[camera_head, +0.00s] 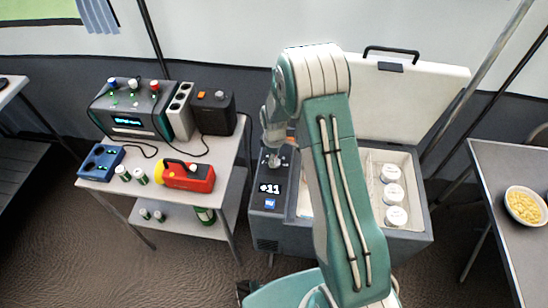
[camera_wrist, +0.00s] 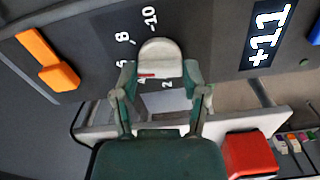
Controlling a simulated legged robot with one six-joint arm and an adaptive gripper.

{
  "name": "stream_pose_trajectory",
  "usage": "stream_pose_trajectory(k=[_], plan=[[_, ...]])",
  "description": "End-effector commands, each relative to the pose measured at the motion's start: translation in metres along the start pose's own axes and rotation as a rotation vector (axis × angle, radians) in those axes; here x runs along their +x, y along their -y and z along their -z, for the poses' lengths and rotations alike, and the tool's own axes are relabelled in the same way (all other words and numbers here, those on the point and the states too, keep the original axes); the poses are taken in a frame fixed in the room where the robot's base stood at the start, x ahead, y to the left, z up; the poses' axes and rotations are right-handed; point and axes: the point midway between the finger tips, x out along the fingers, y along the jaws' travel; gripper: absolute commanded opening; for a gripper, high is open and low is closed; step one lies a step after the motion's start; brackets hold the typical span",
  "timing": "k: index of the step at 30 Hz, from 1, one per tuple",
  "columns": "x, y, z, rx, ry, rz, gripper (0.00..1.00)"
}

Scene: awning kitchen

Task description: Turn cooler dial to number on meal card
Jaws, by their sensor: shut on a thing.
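The grey cooler (camera_head: 270,230) stands open behind my arm. Its display (camera_head: 269,188) reads +11, and the same display (camera_wrist: 267,33) is large in the wrist view. The pale rounded dial (camera_wrist: 160,52) sits on the dark panel, with a red mark on its lower side. White scale numbers are around it; 8, -10 and 2 can be read, others are partly hidden. My gripper (camera_wrist: 161,76) is shut on the dial, one finger on each side. In the head view the arm hides most of the grip. I cannot make out a meal card.
An orange lever (camera_wrist: 48,60) is left of the dial. The cooler's lid (camera_head: 420,90) is raised; white-lidded tubs (camera_head: 392,193) stand inside. A side table (camera_head: 125,185) at left holds a red-yellow torch (camera_head: 187,175) and devices. A bowl of yellow food (camera_head: 524,205) is on the right table.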

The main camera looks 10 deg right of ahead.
Motion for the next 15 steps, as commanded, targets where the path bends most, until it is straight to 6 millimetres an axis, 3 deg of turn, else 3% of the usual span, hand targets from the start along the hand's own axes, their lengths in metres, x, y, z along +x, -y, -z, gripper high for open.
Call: stream_pose_trajectory(k=[15], plan=[[0.0019, 0.0003, -0.0004, 0.419, 0.0, 0.001, 0.09]])
